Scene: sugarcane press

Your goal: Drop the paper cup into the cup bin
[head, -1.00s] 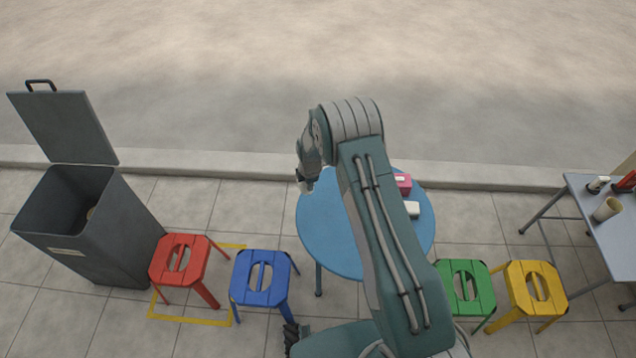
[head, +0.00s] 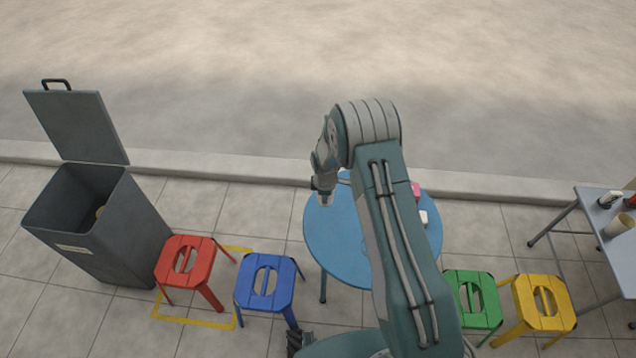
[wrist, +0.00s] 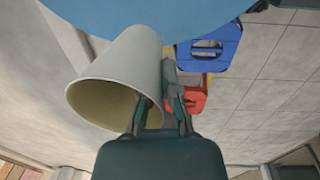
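The pale paper cup (wrist: 135,65) fills the upper left of the wrist view, tilted with its open mouth towards the camera. My gripper (wrist: 160,95) has one finger inside the mouth and the other outside, with the cup wall between them. In the head view my gripper (head: 325,195) is over the left part of the blue round table; I cannot make out the cup there. The dark grey cup bin (head: 115,235) stands at the far left with its lid (head: 78,125) raised.
A red stool (head: 184,258) and a blue stool (head: 266,281) stand between the bin and the blue table (head: 330,240). Green (head: 470,297) and yellow (head: 543,302) stools stand to the right. A grey table (head: 622,255) at far right holds a tan cup (head: 618,225).

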